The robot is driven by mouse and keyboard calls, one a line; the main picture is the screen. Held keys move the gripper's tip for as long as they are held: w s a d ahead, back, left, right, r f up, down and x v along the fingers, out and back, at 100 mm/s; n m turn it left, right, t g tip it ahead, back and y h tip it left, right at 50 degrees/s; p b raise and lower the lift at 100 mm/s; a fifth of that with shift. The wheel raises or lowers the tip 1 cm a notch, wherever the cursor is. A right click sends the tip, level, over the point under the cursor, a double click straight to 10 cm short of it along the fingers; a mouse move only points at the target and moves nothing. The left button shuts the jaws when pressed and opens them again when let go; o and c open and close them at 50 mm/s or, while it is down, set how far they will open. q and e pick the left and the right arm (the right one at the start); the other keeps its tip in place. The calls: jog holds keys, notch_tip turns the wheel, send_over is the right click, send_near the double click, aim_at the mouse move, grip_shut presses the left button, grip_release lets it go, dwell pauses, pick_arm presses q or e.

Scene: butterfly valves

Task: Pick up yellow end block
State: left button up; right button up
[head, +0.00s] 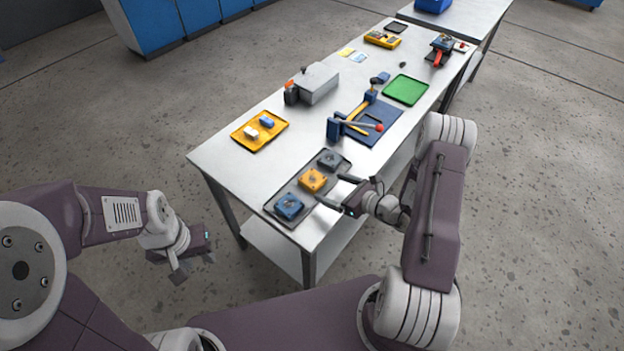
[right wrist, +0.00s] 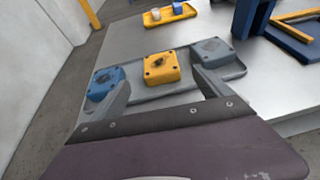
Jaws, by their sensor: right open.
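The yellow end block (head: 313,180) is squarish with a dark round feature on top. It sits in the middle of a long grey tray (head: 281,217), between a blue block (head: 289,207) and a grey block (head: 330,160). In the right wrist view the yellow block (right wrist: 161,68) lies ahead, between the lines of my two fingers. My right gripper (head: 338,190) is open and empty, at the tray's right side, apart from the block. My left gripper (head: 193,268) hangs off the table at the left, with its fingers apart and nothing between them.
A yellow tray (head: 243,142) with small white and blue pieces lies farther back. A blue mat with a blue-and-yellow fixture (head: 350,122), a grey box (head: 317,84) and a green tray (head: 405,90) stand beyond. The tabletop (head: 222,160) left of the grey tray is clear.

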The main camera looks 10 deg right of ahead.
aim_at(314, 179)
jog(key=shift+x, duration=1.15)
jog(key=shift+w+f, duration=0.1)
jog(key=shift+w, duration=0.05)
jog(key=shift+w+a+p, duration=0.15)
jog(key=shift+a+p, duration=0.1)
jog(key=shift+p, duration=0.1)
jog(key=p+x, duration=0.1)
jog(key=x, duration=0.3)
jog(key=shift+w, duration=0.15)
jog(key=shift+w+a+f, duration=0.1)
jog(key=shift+w+a, duration=0.1)
jog(key=shift+w, duration=0.1)
jog(key=c, duration=1.9)
